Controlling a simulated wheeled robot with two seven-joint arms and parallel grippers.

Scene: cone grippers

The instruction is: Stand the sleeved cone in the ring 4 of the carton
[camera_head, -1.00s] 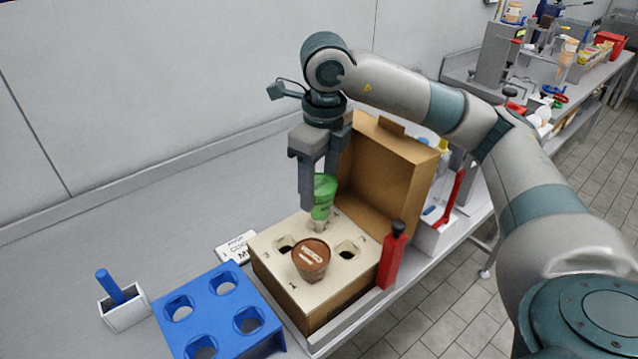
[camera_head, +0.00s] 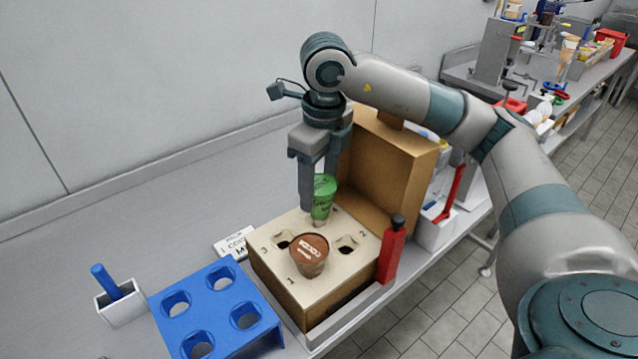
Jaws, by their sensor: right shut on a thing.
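My right gripper (camera_head: 316,188) points straight down and is shut on the sleeved cone (camera_head: 323,201), which has a green sleeve and stands upright. The cone is over the back of the carton (camera_head: 270,267), at its far ring. Its pale tip is at the top plate; that ring is mostly hidden behind the cone, so I cannot tell how deep the tip sits. A brown-topped cone (camera_head: 309,252) stands in the front ring, by the mark 1. The left ring, marked 3, and the right ring (camera_head: 347,245), marked 2, are empty. My left gripper is not in view.
The carton's open lid (camera_head: 395,165) stands up close behind my right gripper. A red post with a black knob (camera_head: 392,250) is at the carton's right. A blue holder (camera_head: 208,280) with empty holes and a white box with a blue handle (camera_head: 121,300) stand at left.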

